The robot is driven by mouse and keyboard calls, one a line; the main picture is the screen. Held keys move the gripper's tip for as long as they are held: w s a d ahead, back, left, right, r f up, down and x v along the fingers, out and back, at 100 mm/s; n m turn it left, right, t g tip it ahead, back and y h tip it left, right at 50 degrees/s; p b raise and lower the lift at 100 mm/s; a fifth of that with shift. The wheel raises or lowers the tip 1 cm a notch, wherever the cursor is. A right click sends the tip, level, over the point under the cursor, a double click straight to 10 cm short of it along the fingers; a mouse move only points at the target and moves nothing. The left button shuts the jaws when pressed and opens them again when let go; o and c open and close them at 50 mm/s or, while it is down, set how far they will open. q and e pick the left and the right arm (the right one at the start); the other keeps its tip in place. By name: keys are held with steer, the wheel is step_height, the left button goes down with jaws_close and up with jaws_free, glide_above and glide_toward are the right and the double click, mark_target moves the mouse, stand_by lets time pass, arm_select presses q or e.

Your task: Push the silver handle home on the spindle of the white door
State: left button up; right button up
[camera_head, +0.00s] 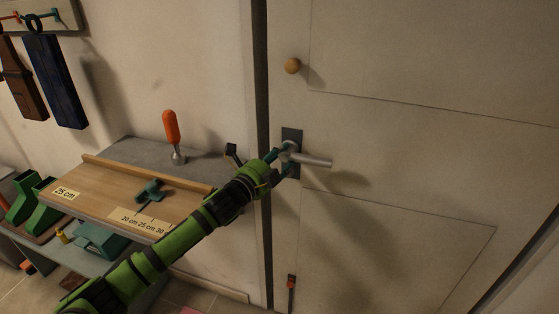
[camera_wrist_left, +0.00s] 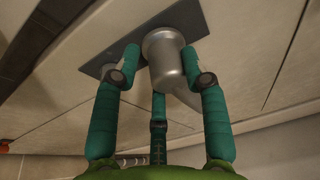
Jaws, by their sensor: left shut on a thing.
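The silver handle (camera_head: 316,161) is at the dark plate (camera_head: 291,134) on the white door (camera_head: 420,135), with its lever pointing right. My left gripper (camera_head: 281,158) is shut on the handle's hub end, in front of the plate. In the left wrist view the round silver handle (camera_wrist_left: 166,52) lies between the teal fingers of my left gripper (camera_wrist_left: 160,80), with the dark plate (camera_wrist_left: 189,20) behind it. The spindle is hidden, and I cannot tell whether there is a gap between handle and plate. My right gripper is not in view.
A round wooden knob (camera_head: 292,66) is above the handle. Left of the door, a bench (camera_head: 120,149) carries a wooden board (camera_head: 105,184) and an orange-handled tool (camera_head: 172,135). An orange-topped item (camera_head: 291,283) is low on the door. The door right of the lever is clear.

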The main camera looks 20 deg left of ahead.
arm_select(q)
steer(key=shift+w, duration=0.45)
steer(key=o, duration=1.3)
steer(key=shift+s+a, duration=0.1)
steer(key=shift+s, duration=0.15)
steer(key=v, duration=1.1)
steer(key=shift+s+r, duration=0.15)
steer(key=shift+s, duration=0.1)
